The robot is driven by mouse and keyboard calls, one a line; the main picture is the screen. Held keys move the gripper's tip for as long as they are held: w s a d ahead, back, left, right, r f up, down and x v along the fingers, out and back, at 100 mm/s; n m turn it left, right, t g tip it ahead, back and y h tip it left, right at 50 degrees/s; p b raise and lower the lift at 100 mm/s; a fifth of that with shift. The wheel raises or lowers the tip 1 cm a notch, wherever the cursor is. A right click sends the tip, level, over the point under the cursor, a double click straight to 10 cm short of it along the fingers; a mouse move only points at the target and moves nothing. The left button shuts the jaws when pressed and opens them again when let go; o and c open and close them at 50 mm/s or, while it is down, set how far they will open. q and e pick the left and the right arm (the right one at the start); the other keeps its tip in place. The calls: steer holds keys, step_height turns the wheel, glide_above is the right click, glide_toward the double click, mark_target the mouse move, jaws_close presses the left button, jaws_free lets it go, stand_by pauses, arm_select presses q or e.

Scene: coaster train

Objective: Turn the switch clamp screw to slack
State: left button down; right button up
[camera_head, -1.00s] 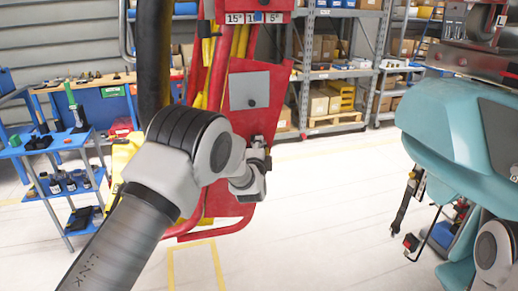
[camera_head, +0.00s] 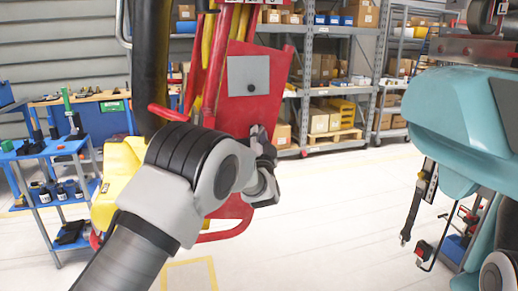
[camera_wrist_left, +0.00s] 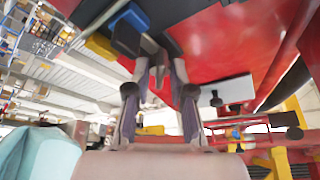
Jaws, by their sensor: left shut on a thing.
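The red structure (camera_head: 262,108) with a grey plate (camera_head: 249,76) stands in front of me. My left gripper (camera_head: 262,135) is at its right edge, below the plate, mostly hidden by my wrist in the head view. In the left wrist view its fingers (camera_wrist_left: 158,68) close around a small grey metal piece (camera_wrist_left: 150,46), probably the clamp screw. A blue-capped dark part (camera_wrist_left: 130,28) sits directly above and left of it. How far the screw is turned cannot be told. My right gripper is not seen.
A teal car body (camera_head: 460,110) hangs at the right, with dark straps below. A thick dark post (camera_head: 153,60) and a yellow part (camera_head: 120,180) are left of the red structure. Shelves (camera_head: 335,85) stand behind. The floor at centre right is clear.

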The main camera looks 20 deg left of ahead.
arm_select(q)
steer(key=n+y+b, duration=0.1)
steer(key=n+y, duration=0.1)
steer(key=n, duration=0.2)
steer(key=n+g+y+b, duration=0.1)
steer(key=n+b, duration=0.1)
steer(key=n, duration=0.2)
steer(key=n+y+b, duration=0.1)
steer(key=n+y, duration=0.1)
steer(key=n, duration=0.1)
steer(key=shift+w+d+n+g+y+b, duration=0.1)
steer(key=shift+n+g+y+b, duration=0.2)
steer(key=shift+n+b, duration=0.1)
steer(key=shift+f, duration=0.15)
stand_by(0.3)
steer(key=c, duration=1.3)
jaws_free()
steer(key=shift+w, duration=0.1)
steer(key=v, duration=0.7)
steer(key=shift+s, duration=0.2)
